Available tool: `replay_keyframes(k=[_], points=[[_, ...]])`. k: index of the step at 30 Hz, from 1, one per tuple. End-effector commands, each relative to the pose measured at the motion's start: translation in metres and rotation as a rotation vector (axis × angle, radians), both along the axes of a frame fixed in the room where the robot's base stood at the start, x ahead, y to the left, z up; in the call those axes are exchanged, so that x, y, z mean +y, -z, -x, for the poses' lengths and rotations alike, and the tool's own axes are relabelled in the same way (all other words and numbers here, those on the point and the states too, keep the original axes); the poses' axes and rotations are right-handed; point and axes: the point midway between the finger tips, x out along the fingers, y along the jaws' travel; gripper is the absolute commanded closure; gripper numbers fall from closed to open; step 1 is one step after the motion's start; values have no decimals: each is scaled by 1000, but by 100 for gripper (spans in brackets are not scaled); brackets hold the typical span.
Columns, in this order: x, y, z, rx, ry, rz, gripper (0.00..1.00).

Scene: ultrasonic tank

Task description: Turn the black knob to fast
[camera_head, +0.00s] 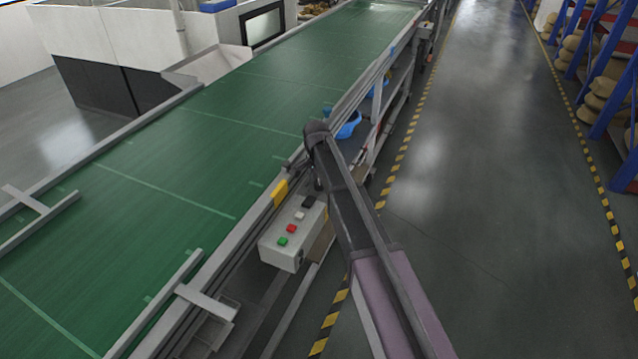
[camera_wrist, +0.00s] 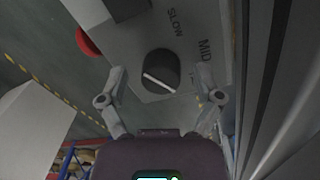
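The black knob (camera_wrist: 161,66) sits on the grey control box (camera_wrist: 205,18) in the wrist view. A white line runs slantwise across the knob. The labels SLOW and MID show beside it; no FAST label is readable. My gripper (camera_wrist: 161,75) is open, with one finger on each side of the knob and a visible gap to each. In the head view the control box (camera_head: 279,251) hangs at the conveyor's side, and my arm's end is over its far end. My fingertips are hidden there.
The box also carries a green button (camera_head: 283,241), a red button (camera_head: 291,228) and a white button (camera_head: 300,216). The green conveyor belt (camera_head: 190,150) and its rail lie to the left. The floor aisle (camera_head: 470,150) on the right is clear.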

Motion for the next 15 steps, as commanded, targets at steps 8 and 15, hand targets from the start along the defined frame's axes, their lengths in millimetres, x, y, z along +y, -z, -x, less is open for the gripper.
replay_keyframes(k=[8, 15], points=[[0, 0, -1, -1, -4, 0, 16], [0, 0, -1, -2, -52, -1, 16]])
